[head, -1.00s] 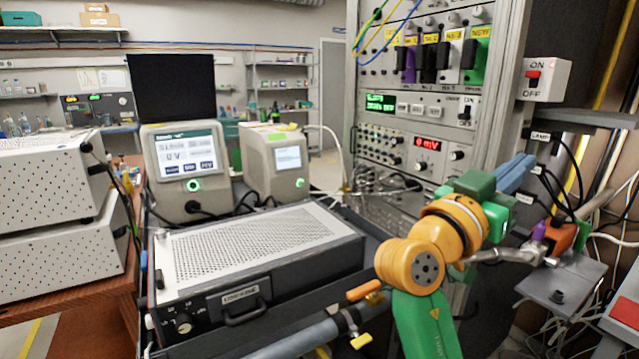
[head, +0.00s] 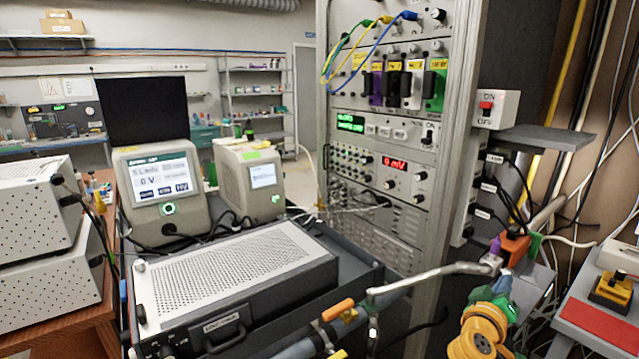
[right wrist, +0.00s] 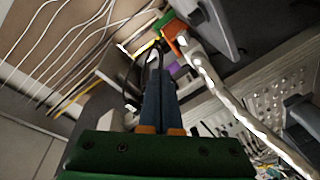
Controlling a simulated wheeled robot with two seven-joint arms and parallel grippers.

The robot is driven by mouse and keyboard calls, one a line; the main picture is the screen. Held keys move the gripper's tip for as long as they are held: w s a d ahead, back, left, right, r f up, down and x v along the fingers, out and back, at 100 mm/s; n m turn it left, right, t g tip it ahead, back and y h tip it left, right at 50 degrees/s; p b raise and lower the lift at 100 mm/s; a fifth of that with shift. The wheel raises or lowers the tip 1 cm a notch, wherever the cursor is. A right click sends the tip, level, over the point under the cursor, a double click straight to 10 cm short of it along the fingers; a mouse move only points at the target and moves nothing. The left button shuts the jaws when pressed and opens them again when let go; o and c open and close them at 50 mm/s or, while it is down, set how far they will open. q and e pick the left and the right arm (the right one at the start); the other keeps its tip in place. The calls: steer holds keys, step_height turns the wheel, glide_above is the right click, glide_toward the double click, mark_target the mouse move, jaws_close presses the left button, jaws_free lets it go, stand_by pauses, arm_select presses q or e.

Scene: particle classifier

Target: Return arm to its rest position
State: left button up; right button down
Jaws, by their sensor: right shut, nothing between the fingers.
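My right arm shows low on the right in the head view, with its yellow wrist joint near the bottom edge. My right gripper (head: 503,284) is small and partly hidden there, close below the orange valve-like piece (head: 514,248) on the metal pipe (head: 430,272). In the right wrist view its two dark blue fingers (right wrist: 158,72) lie together, shut with nothing between them. The pipe (right wrist: 240,110) and orange and purple fittings appear just beyond and right of the fingers; I cannot tell whether they touch. My left gripper is out of view.
The instrument rack (head: 400,130) stands behind, with an ON/OFF switch box (head: 495,109) and a grey shelf (head: 540,139) beside it.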

steer(key=w+a+r+n+t+y, duration=0.1)
steer(key=w+a+n+t+y, duration=0.1)
steer(key=w+a+t+y, duration=0.35)
steer(key=w+a+r+n+t+y, duration=0.1)
steer(key=w+a+n+t+y, duration=0.1)
steer(key=a+y, duration=0.55)
steer(key=s+a+f+g, duration=0.2)
steer(key=s+f+g, duration=0.15)
steer(key=f, duration=0.85)
steer(key=s+a+f+g, duration=0.2)
steer(key=s+f, duration=0.2)
steer(key=f, duration=0.7)
steer(key=s+a+f+g, duration=0.2)
steer(key=s+f+g, duration=0.2)
steer(key=s+f, duration=0.85)
steer(key=s+a+f+g, duration=0.1)
steer(key=s+f, duration=0.4)
steer(key=s, duration=0.5)
steer(key=s+a+f+g, duration=0.2)
steer(key=s+f+g, duration=0.2)
steer(key=s, duration=0.7)
steer(key=s+a+f+m+g, duration=0.1)
steer(key=s+f+g, duration=0.2)
steer(key=s+f, duration=0.3)
steer(key=s, duration=0.5)
steer(key=shift+a+f, duration=0.35)
steer(key=shift+w, duration=0.15)
